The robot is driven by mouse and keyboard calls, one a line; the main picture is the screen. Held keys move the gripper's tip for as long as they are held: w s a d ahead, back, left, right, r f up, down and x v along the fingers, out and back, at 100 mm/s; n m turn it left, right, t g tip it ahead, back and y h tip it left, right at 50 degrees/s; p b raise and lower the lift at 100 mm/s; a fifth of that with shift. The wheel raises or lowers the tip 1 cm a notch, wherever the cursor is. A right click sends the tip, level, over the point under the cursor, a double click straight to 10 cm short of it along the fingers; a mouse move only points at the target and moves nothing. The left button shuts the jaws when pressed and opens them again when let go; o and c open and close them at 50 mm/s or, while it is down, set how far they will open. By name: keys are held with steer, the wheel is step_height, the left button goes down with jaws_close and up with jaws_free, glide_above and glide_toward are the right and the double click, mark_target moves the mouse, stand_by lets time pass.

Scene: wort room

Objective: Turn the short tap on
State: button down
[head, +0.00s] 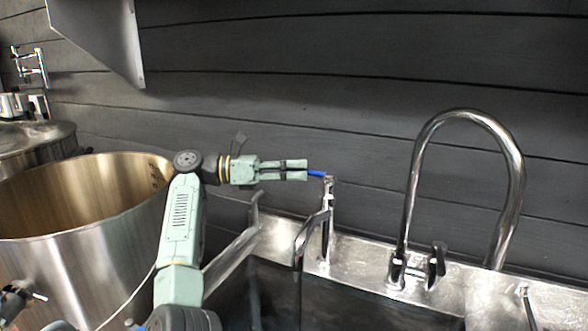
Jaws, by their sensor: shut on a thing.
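The short tap (328,222) stands upright on the back rim of the steel sink, its chrome spout (303,235) bending down to the left over the basin. A blue lever (316,173) joins the top of the tap and points left, roughly level. My gripper (305,171) reaches in from the left at the height of the tap's top. Its pale green fingers are shut on the blue lever, hiding the lever's far end. No water shows at the spout.
A tall curved chrome tap (514,190) with its own handles stands to the right on the sink rim (350,268). A large steel pot (90,250) fills the left side. A dark plank wall (300,90) is close behind.

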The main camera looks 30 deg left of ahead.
stand_by(0.3)
steer(key=c, duration=1.7)
jaws_free()
steer(key=shift+o, duration=0.2)
step_height(320, 180, up, 10)
steer(key=shift+r, duration=0.1)
